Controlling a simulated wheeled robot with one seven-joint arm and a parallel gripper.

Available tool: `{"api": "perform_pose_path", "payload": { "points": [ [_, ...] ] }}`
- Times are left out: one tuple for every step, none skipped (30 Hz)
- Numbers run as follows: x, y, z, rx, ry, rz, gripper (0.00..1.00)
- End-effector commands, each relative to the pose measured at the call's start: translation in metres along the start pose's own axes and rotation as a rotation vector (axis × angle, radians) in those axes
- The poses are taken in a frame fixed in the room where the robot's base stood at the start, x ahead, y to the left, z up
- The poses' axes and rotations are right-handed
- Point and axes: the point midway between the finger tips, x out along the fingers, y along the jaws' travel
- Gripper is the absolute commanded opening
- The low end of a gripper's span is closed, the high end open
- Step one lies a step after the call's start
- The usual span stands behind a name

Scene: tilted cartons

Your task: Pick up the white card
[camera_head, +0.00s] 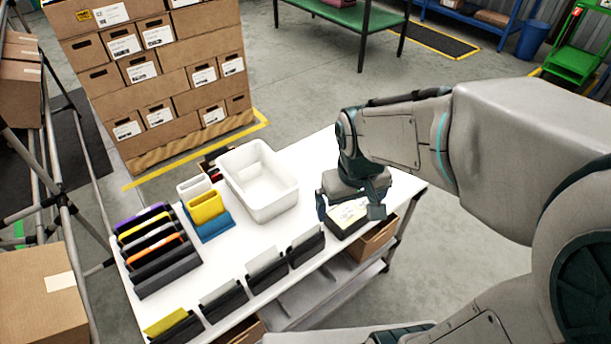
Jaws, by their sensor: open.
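My gripper (349,208) is open, with its two fingers pointing down at the right end of the white table. It is over a black tray (350,232) that holds a pale whitish sheet or card (343,216) with faint marks. The fingers are on either side of this card; I cannot tell whether they touch it. Other pale grey-white cards stand tilted in black holders along the front edge: one (305,239), one (265,271) and one (219,292). A yellow-green card (165,322) stands in the leftmost holder. I cannot tell which is the white card named.
The white table (205,262) also carries an empty white bin (286,198), a yellow container (206,207) by a blue one, and a dark rack (165,275) with coloured items at left. Stacked cartons (150,65) stand behind. The table's middle strip is clear.

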Motion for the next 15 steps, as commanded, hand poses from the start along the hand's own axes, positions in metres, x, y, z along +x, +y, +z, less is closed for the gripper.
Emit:
{"api": "perform_pose_path", "payload": {
  "points": [
    [0.001, -0.006, -0.012, -0.048, -0.026, -0.006, 1.00],
    [0.005, -0.010, -0.017, -0.076, -0.038, -0.010, 1.00],
    [0.010, -0.015, -0.025, -0.111, -0.049, -0.015, 1.00],
    [0.014, -0.020, -0.030, -0.139, -0.059, -0.019, 1.00],
    [0.019, -0.025, -0.034, -0.165, -0.068, -0.025, 1.00],
    [0.024, -0.031, -0.040, -0.197, -0.078, -0.033, 1.00],
    [0.028, -0.036, -0.043, -0.220, -0.086, -0.039, 1.00],
    [0.032, -0.040, -0.046, -0.241, -0.093, -0.045, 1.00],
    [0.037, -0.045, -0.050, -0.267, -0.099, -0.053, 1.00],
    [0.041, -0.049, -0.052, -0.284, -0.105, -0.059, 1.00],
    [0.044, -0.052, -0.054, -0.299, -0.110, -0.064, 1.00],
    [0.048, -0.056, -0.056, -0.317, -0.114, -0.070, 1.00],
    [0.051, -0.059, -0.058, -0.328, -0.117, -0.074, 1.00],
    [0.052, -0.061, -0.059, -0.338, -0.119, -0.077, 1.00],
    [0.055, -0.064, -0.060, -0.347, -0.121, -0.081, 1.00]
  ]
}}
